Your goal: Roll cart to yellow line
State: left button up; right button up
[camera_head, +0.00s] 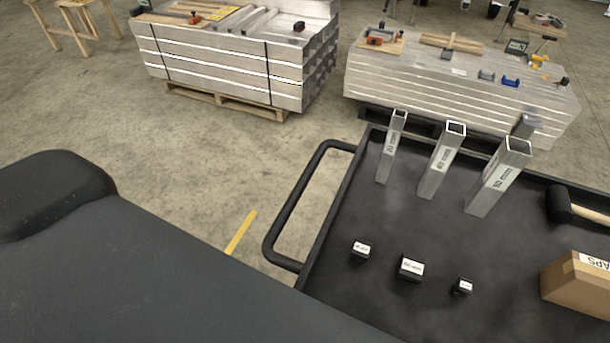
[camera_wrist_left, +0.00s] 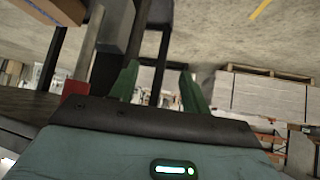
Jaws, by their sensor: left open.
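The black cart (camera_head: 335,215) stands at the right of the head view. Its dark tubular handle (camera_head: 285,215) sticks out to the left. A short piece of the yellow line (camera_head: 241,232) shows on the floor left of the handle, partly hidden by a dark part of my body. The line also shows at the top of the left wrist view (camera_wrist_left: 260,9). My left gripper (camera_wrist_left: 158,72) appears only in the wrist view, with its green fingers apart. A dark bar (camera_wrist_left: 165,45) shows between or beyond them; I cannot tell which. My right gripper is in neither view.
The cart carries upright square tubes (camera_head: 440,165), small black caps (camera_head: 411,268), a cardboard box (camera_head: 577,284) and a mallet (camera_head: 562,205). Strapped aluminium stacks stand behind, at left (camera_head: 215,65) and right (camera_head: 430,85). Concrete floor left of the handle is clear.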

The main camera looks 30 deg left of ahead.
pick_arm(q)
jog(key=w+a+f+m+t+b, duration=0.2)
jog(key=w+a+m+t+b, duration=0.15)
jog(key=w, duration=0.55)
jog(key=m+g+h+b, duration=0.4)
jog(key=m+h+b, duration=1)
jog(key=m, duration=1)
send_near(298, 189)
notch_tip(298, 189, down, 3)
jog(key=w+d+h+p, duration=0.1)
jog(key=w+h+p, duration=0.1)
jog(key=p+x, duration=0.1)
jog(key=x, duration=0.6)
jog(key=shift+w+d+r+p, duration=0.1)
jog(key=shift+w+r+p, duration=0.1)
jog(key=shift+p, duration=0.1)
jog(key=shift+w+d, duration=0.2)
jog(key=shift+d, duration=0.25)
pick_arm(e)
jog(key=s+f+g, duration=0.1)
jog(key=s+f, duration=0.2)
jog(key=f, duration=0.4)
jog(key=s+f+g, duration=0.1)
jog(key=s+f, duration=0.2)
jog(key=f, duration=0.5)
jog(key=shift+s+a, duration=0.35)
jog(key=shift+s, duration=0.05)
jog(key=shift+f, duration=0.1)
pick_arm(q)
grip_shut()
